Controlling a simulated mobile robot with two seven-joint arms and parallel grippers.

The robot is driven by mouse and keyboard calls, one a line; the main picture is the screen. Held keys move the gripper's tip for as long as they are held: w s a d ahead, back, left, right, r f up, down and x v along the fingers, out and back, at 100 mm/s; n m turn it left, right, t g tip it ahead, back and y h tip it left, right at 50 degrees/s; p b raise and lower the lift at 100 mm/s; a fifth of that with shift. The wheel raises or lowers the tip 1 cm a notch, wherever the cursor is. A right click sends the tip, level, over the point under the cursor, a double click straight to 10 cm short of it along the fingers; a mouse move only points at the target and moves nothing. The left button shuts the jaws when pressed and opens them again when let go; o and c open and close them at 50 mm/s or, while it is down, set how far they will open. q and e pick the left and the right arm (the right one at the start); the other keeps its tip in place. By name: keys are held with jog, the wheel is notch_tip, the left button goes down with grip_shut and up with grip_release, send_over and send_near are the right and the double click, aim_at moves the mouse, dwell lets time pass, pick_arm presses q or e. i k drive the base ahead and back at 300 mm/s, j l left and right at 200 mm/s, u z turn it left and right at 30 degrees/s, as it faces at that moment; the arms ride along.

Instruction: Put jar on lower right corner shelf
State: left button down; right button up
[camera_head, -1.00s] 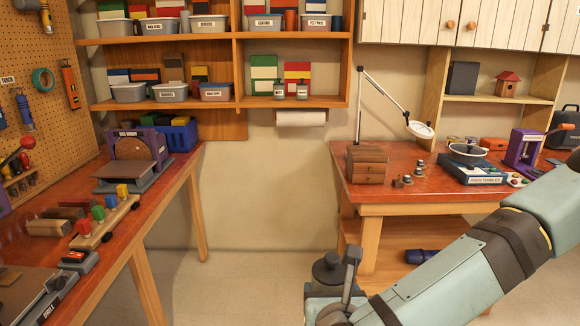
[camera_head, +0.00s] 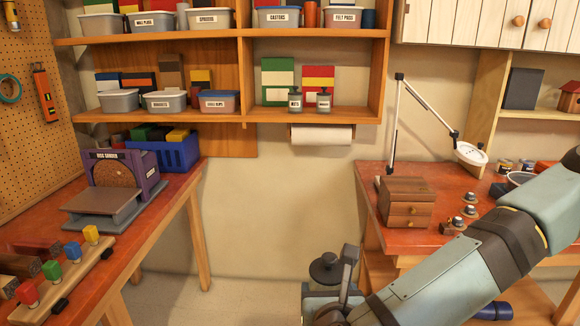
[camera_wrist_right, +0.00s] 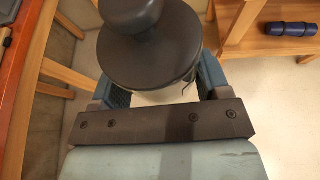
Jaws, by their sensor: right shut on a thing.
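A jar with a dark round lid and knob (camera_head: 326,268) is at the bottom centre of the head view. In the right wrist view its lid (camera_wrist_right: 150,60) hides most of its pale body. My right gripper (camera_head: 330,297) is shut on it, with a finger on each side in the wrist view (camera_wrist_right: 157,92). The jar is upright, in the air between the two benches. The lower right shelf compartment (camera_head: 357,85) is on the back wall, above and beyond the gripper. It holds two small labelled jars (camera_head: 295,99) and green and red boxes. My left gripper is out of view.
A paper towel roll (camera_head: 321,135) hangs under the shelf. A left bench holds a disc sander (camera_head: 115,180). The right bench holds a small drawer chest (camera_head: 405,203) and a lamp (camera_head: 470,153). Floor between the benches is clear. A blue cylinder (camera_wrist_right: 290,28) lies on a low shelf.

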aim_at(342, 114)
jog(key=i+u, duration=0.1)
jog(key=i, duration=0.9)
jog(key=i+j+z, duration=0.3)
jog(key=i, duration=0.25)
jog(key=l, duration=0.1)
